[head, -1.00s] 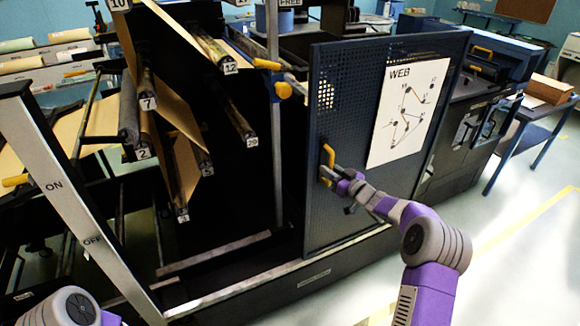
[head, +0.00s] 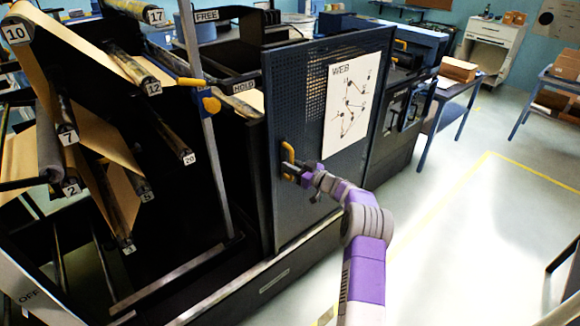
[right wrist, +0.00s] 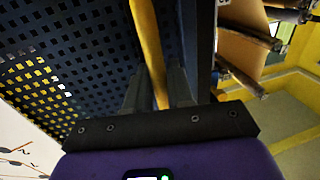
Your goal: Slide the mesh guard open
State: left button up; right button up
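The mesh guard (head: 303,130) is a dark blue perforated panel with a white WEB sheet on it. It stands upright on the front of the machine, with a dark gap between its left edge and the grey post. Its yellow handle (head: 288,157) is near the left edge. My right gripper (head: 292,170) is at this handle. In the right wrist view, the handle (right wrist: 149,45) runs between the two fingers (right wrist: 157,90), which are closed about it, and the mesh (right wrist: 75,60) lies behind. My left gripper is out of view.
Numbered rollers with kraft paper (head: 105,130) fill the open frame at left. The grey post (head: 212,160) carries a yellow clamp (head: 209,103). Right of the guard is a dark machine unit (head: 395,130), then a blue table (head: 450,95). The floor (head: 440,240) at right is clear.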

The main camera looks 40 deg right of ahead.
jog(key=shift+o, duration=1.3)
jog(key=shift+w, duration=0.1)
jog(key=v, duration=0.7)
jog(key=shift+s, duration=0.3)
